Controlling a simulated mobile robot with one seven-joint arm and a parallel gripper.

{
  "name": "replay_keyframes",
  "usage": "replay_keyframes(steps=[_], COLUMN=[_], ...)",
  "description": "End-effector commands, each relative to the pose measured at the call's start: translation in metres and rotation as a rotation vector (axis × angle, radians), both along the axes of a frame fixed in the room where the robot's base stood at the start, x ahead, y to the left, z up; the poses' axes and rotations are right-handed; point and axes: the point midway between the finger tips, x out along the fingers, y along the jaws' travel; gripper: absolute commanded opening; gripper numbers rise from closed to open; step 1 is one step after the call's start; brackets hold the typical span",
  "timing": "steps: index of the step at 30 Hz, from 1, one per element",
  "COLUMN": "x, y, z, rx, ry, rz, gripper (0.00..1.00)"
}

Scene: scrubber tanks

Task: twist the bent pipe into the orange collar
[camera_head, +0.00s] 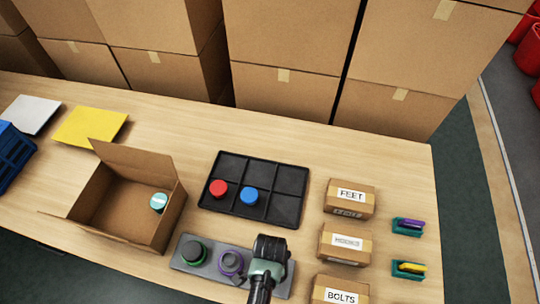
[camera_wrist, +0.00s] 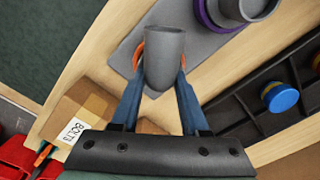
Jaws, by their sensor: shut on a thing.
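The grey bent pipe (camera_wrist: 164,58) is between the two blue fingers of my gripper (camera_wrist: 163,78) in the wrist view; the gripper is shut on it. A piece of the orange collar (camera_wrist: 138,54) shows behind the pipe, on the grey plate (camera_wrist: 128,42). The pipe hides the rest of the collar, so I cannot tell how deep the pipe sits in it. In the head view my gripper (camera_head: 266,262) covers the right part of the grey plate (camera_head: 207,273), hiding the pipe and orange collar.
Green (camera_head: 193,253) and purple (camera_head: 230,262) collars holding grey parts stand left of my gripper. A black tray (camera_head: 270,213) with red (camera_head: 219,189) and blue (camera_head: 249,196) caps lies behind. An open carton (camera_head: 118,212) is left; small labelled boxes (camera_head: 345,243) stand right.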

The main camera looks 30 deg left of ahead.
Motion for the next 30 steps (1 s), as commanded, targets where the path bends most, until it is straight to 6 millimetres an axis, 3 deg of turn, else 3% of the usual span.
replay_keyframes(steps=[1, 11, 12, 18, 30], x=[-0.0108, -0.0104, -0.0104, -0.0109, -0.0113], y=[-0.0016, -0.0016, -0.0017, -0.0028, -0.004], z=[-0.0113, -0.0109, -0.0107, -0.0102, -0.0098], rx=[0.0, -0.002, -0.001, -0.005, -0.008], ry=[0.021, 0.021, 0.021, 0.023, 0.026], rz=[-0.031, -0.02, -0.02, -0.02, -0.02], gripper=[0.0, 0.0, 0.47, 0.8, 0.8])
